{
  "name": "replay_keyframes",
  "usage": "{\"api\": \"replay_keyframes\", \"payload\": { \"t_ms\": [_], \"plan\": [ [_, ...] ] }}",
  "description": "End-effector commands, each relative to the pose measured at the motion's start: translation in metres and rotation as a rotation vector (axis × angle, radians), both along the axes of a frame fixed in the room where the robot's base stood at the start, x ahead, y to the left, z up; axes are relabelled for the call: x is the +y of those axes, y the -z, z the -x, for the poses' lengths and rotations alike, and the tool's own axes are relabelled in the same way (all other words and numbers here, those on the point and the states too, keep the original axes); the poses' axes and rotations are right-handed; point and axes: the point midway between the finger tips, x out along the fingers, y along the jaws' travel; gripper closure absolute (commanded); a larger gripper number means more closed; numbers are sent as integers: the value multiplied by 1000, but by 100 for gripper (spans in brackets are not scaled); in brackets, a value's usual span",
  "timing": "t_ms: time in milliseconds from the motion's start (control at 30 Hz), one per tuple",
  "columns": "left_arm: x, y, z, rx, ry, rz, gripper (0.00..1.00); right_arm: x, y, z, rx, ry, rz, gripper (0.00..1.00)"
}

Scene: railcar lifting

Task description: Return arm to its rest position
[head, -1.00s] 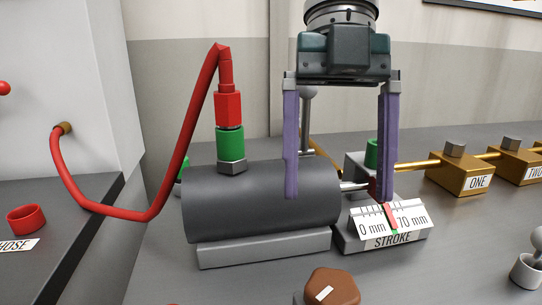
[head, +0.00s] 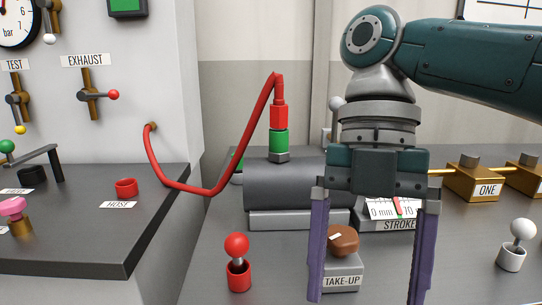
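My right gripper (head: 370,292) hangs from the arm that comes in from the right in the head view. Its two long purple fingers point down and stand wide apart, with nothing between their visible parts. The fingers are in front of the dark grey cylinder (head: 285,187) and the STROKE gauge (head: 398,224), partly hiding both. The brown-topped TAKE-UP block (head: 343,273) shows beyond and between the fingers, close to the left finger. My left gripper is not in view.
A red hose (head: 215,190) runs from the wall fitting to the green cylinder port (head: 279,141). A red-knobbed lever (head: 237,248) stands front left of TAKE-UP. A white-knobbed lever (head: 520,232) is at right. The ONE block (head: 475,183) sits behind it. Bench between the red lever and left counter is clear.

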Motion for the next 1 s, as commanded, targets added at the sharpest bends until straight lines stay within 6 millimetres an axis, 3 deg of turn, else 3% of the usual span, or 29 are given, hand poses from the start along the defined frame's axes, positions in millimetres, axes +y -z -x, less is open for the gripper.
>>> {"api": "replay_keyframes", "payload": {
  "t_ms": [267, 400, 500, 700, 1000],
  "plan": [
    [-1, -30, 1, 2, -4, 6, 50, 34, 34, 43, -21, 323, 21, 7],
    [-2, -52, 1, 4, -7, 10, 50, 49, 43, 73, -31, 697, 20, 7],
    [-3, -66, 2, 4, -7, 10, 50, 46, 41, 91, -27, 1029, 24, 7],
    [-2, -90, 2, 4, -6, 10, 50, 6, 26, 120, -25, 1698, 63, 7],
    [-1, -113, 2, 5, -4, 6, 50, -74, -11, 158, -94, 2374, 106, 7]
  ]
}}
